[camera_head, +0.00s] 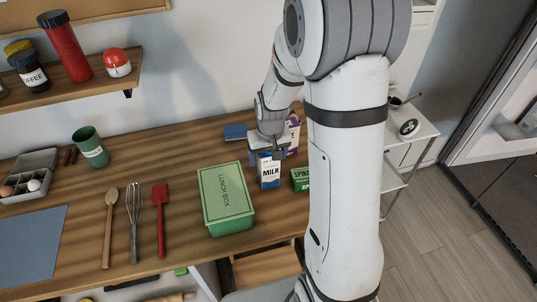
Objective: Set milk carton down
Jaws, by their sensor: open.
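The milk carton (270,174) is blue and white with "MILK" on its front. It stands upright on the wooden counter (165,178), between the green lunch box and a green spinach box. My gripper (266,153) is right above the top of the carton, at or around its upper edge, with its jaws open. The exact contact between the fingers and the carton is too small to tell. My arm comes down from the upper right and hides part of the counter's right side.
The green lunch box (226,200) is left of the carton. The spinach box (300,179) is close on its right, and a purple and white box (293,136) stands behind. A blue item (235,132) lies at the back. Spoon, whisk and red spatula (160,220) lie further left.

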